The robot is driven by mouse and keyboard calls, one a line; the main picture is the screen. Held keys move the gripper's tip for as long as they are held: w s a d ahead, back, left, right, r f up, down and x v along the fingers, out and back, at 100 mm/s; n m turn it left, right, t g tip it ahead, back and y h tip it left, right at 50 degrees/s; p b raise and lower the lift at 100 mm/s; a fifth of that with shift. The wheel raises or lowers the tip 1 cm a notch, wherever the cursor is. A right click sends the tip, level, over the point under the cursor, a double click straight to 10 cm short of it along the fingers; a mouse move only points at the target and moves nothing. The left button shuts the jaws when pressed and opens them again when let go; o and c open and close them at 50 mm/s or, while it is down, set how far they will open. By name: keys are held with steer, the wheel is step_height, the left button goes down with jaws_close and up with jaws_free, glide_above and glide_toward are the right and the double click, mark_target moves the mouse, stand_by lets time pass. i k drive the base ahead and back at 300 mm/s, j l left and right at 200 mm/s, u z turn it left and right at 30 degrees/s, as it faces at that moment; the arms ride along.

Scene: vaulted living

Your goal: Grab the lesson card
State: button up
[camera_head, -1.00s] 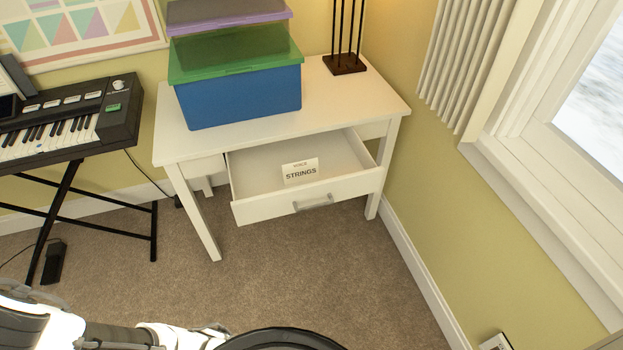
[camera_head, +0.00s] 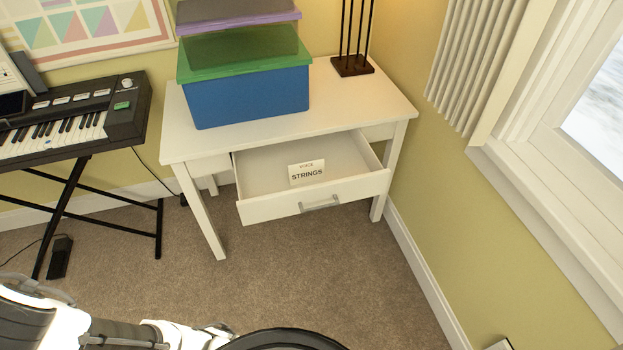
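The drawer is pulled out and has a grey metal handle. The rest of its visible floor looks empty. My arm shows at the bottom left of the head view, well short of the desk. My gripper cannot be made out in this view, and nothing touches the card.
The white desk (camera_head: 362,103) carries a blue box (camera_head: 247,98) with a green lid and a dark rod-framed lamp base (camera_head: 352,66). A keyboard (camera_head: 70,125) on a black stand is at the left. Carpet in front is clear; wall and window are right.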

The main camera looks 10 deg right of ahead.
mark_target(306, 173)
steer(key=i+j+z, duration=0.3)
steer(key=i+j, duration=0.25)
steer(key=i+j+z, duration=0.3)
steer(key=i+j, duration=0.4)
